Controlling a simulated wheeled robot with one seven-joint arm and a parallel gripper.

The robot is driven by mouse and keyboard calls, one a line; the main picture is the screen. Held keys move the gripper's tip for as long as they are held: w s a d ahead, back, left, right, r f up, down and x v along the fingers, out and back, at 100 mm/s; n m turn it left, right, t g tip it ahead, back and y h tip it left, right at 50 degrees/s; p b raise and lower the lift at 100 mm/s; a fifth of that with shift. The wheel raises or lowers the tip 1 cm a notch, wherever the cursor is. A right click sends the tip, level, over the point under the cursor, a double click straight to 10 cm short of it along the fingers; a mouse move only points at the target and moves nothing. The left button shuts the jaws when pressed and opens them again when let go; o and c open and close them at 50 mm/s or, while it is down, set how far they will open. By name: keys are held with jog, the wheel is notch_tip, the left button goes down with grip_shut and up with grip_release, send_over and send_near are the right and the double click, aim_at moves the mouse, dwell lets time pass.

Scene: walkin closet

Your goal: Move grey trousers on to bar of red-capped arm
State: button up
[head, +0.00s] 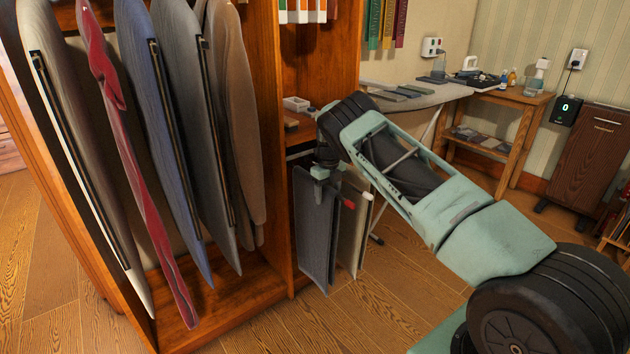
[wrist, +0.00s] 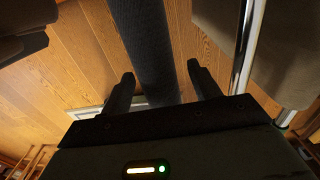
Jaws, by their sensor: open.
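The grey trousers (head: 316,232) hang folded below my gripper (head: 325,170), at the wardrobe's right side in the head view. A small red cap (head: 348,204) shows just right of them; the bar behind it is mostly hidden. In the wrist view my gripper (wrist: 160,74) is open. A dark grey cloth strip (wrist: 146,40), which looks like the trousers seen edge-on, runs between its fingers. I cannot tell whether the fingers touch it.
Beige trousers (head: 353,242) hang close to the right of the grey ones. The wooden wardrobe panel (head: 268,130) stands close on the left, with several garments beyond it. An ironing board (head: 415,97) and side table (head: 505,110) stand behind. Floor (head: 385,285) in front is clear.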

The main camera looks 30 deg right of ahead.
notch_tip(320, 180, up, 16)
jog(key=r, duration=0.1)
jog(key=s+a+r+n, duration=0.3)
jog(key=s+r+n, duration=0.1)
jog(key=s+n, duration=0.35)
jog(key=s+a+n+t, duration=0.1)
jog(key=s+a+n, duration=0.7)
jog(key=s+n, duration=0.5)
jog(key=s+a+n+t, duration=0.2)
jog(key=s+a+n, duration=0.7)
jog(key=s+n, duration=0.5)
jog(key=s+a+r+n+g+p, duration=0.1)
jog(key=s+a+r+n+p, duration=0.3)
jog(key=a, duration=0.5)
jog(key=s+a+r+n+g+p, duration=0.2)
jog(key=s+a+r+n+p, duration=0.2)
jog(key=s+a, duration=0.5)
notch_tip(320, 180, up, 2)
jog(key=shift+s+r+y+p, duration=0.25)
jog(key=shift+y+p, duration=0.05)
jog(key=shift+p, duration=0.45)
